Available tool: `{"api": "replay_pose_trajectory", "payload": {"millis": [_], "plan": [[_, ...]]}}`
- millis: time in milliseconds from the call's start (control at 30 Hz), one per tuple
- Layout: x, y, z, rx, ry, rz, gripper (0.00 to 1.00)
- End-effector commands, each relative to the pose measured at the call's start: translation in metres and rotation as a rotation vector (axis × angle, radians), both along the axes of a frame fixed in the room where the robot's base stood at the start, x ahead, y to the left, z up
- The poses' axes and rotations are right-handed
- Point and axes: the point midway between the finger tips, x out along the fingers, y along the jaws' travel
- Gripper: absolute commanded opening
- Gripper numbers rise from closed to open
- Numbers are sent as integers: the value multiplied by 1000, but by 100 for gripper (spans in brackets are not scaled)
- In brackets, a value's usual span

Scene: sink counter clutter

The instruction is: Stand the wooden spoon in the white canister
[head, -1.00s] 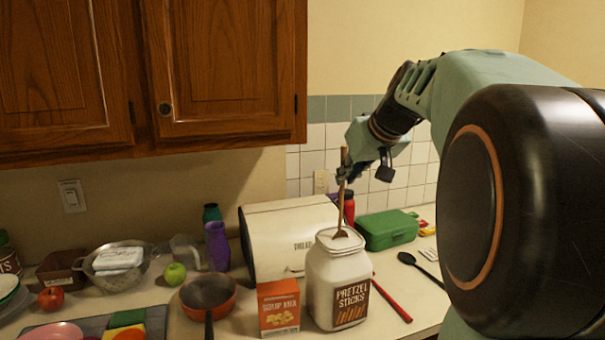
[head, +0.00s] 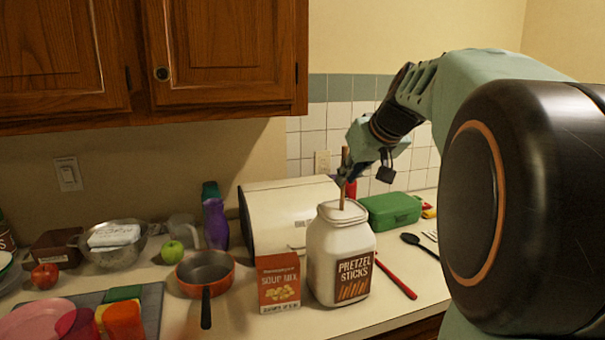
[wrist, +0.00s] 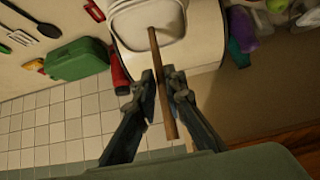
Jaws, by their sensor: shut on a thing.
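The wooden spoon (head: 343,190) is upright, its lower part down inside the mouth of the white canister (head: 322,270), which is labelled "Pretzel Sticks". The spoon's head is hidden in the canister. My gripper (head: 344,179) is shut on the spoon's handle above the canister's rim. In the wrist view, the two fingers (wrist: 161,92) lie on either side of the handle (wrist: 164,105), and the canister's opening (wrist: 145,20) shows beyond them. The canister stands upright on the counter.
A soup mix box (head: 279,283) and an orange pan (head: 203,272) stand left of the canister. A bread box (head: 270,215) is behind it. A green case (head: 391,210), a red utensil (head: 396,277) and a black spoon (head: 412,240) lie to the right.

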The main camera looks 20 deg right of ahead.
Motion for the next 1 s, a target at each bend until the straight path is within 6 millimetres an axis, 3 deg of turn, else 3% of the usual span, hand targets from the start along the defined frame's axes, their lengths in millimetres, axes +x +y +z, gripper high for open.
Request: {"api": "replay_pose_trajectory", "payload": {"millis": [300, 333, 500, 800, 1000], "plan": [[0, 0, -2, 0, -1, 0, 0], [0, 0, -2, 0, -1, 0, 11], [0, 0, -2, 0, -1, 0, 30], [-1, 0, -1, 0, -1, 0, 30], [-17, -1, 17, -2, -4, -1, 30]]}}
